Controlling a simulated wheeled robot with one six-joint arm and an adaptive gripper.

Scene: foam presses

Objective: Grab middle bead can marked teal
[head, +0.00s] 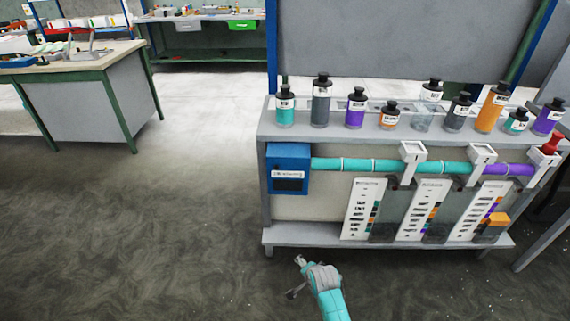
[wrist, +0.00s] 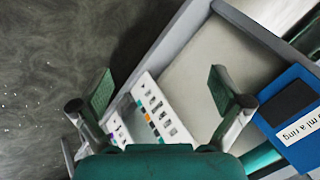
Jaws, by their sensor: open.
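Two cans marked teal stand upright on the rack's top shelf in the head view. One teal can (head: 285,108) of medium height, with a black cap, is at the shelf's left end. A shorter, squat teal can (head: 516,122) is near the right end. My gripper (head: 298,276) is low in front of the rack, below and apart from both cans. In the wrist view my gripper (wrist: 159,92) has its fingers spread with nothing between them. No can shows in the wrist view.
Between the teal cans stand several others, including a dark grey can (head: 321,103), purple can (head: 356,108) and tall orange can (head: 492,108). Below the shelf (head: 267,128) are a blue box (head: 289,168), a teal pipe (head: 350,165) and white label boards (head: 362,208). Open floor lies left.

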